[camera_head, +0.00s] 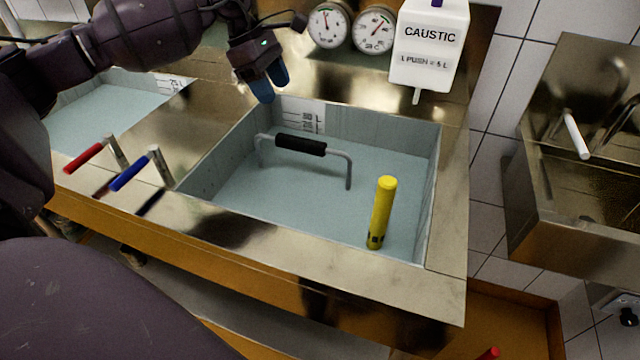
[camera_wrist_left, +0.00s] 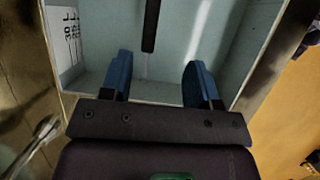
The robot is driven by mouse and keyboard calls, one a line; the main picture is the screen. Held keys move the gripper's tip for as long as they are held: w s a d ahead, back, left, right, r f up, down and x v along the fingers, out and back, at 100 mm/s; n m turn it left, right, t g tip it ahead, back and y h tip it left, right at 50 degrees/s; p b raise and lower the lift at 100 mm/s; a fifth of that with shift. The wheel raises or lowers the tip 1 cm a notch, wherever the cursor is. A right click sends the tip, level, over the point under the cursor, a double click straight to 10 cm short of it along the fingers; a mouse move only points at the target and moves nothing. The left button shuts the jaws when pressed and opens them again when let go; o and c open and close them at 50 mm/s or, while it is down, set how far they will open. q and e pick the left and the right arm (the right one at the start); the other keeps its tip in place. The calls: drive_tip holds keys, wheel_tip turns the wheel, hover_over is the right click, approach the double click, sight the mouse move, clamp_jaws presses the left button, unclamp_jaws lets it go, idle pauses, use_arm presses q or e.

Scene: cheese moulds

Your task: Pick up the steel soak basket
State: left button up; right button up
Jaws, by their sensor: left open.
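The steel soak basket shows in the head view as a grey bent handle with a black grip (camera_head: 300,145), standing up out of the bluish liquid in the right basin. Its lower part is hidden under the liquid. In the left wrist view the black grip (camera_wrist_left: 151,25) appears at the top, ahead of the fingers and between their lines. My left gripper (camera_head: 271,86) has blue fingers, points down near the basin's back left edge, and is behind and above the handle, apart from it. It is open and empty, with its fingers apart in the wrist view (camera_wrist_left: 159,72). My right gripper is not in view.
A yellow cylinder (camera_head: 382,212) stands upright at the basin's front right. Red (camera_head: 84,157) and blue (camera_head: 130,174) levers stand on the left rim. Two gauges (camera_head: 330,25) and a caustic dispenser (camera_head: 430,45) are behind. A second basin (camera_head: 110,112) lies left, a steel sink (camera_head: 590,190) right.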

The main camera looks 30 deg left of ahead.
use_arm(q)
approach(299, 139)
drive_tip(key=shift+w+f+g+b, duration=0.1)
drive_tip(key=shift+w+g+b, duration=0.05)
drive_tip(key=shift+g+b, duration=0.2)
drive_tip(key=shift+f, duration=0.15)
drive_tip(key=shift+d+f, duration=0.15)
drive_tip(key=shift+d, duration=0.05)
drive_tip(key=x, duration=0.4)
drive_tip(key=shift+f+b, duration=0.15)
drive_tip(key=shift+b, duration=0.25)
drive_tip(key=x, duration=0.5)
drive_tip(key=shift+w+b, duration=0.25)
drive_tip(key=shift+b, duration=0.15)
drive_tip(key=shift+d+f, duration=0.1)
drive_tip(key=shift+f, duration=0.15)
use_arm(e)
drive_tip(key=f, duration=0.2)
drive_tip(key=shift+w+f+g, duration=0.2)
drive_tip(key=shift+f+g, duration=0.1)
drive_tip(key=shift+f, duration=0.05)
use_arm(q)
drive_tip(key=shift+f, duration=0.2)
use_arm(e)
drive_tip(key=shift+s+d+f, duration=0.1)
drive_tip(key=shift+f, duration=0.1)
